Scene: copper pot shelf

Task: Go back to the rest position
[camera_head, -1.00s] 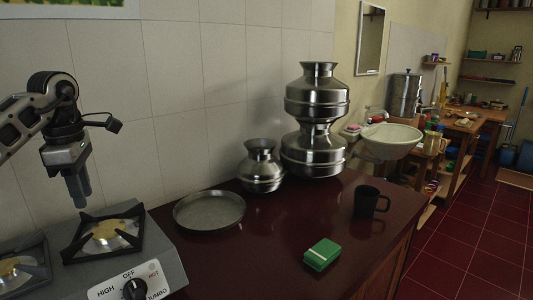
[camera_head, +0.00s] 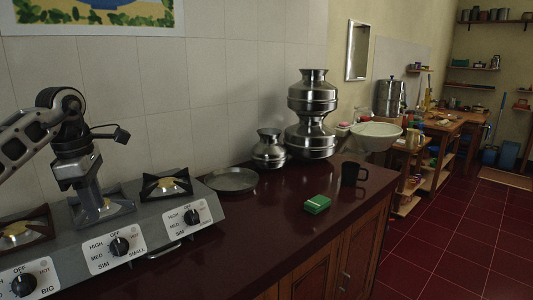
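My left gripper (camera_head: 90,205) comes in from the left and points down in front of the middle burner of the grey stove (camera_head: 150,212). Nothing shows held in it. Its fingers are seen from the side and blend with the stove, so their gap cannot be told. My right gripper is out of the picture.
A round metal plate (camera_head: 231,180), a small steel pot (camera_head: 269,150), stacked steel pots (camera_head: 311,115), a green box (camera_head: 317,204) and a black mug (camera_head: 353,173) stand on the dark red counter (camera_head: 265,225). Red floor (camera_head: 440,235) is clear at the right.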

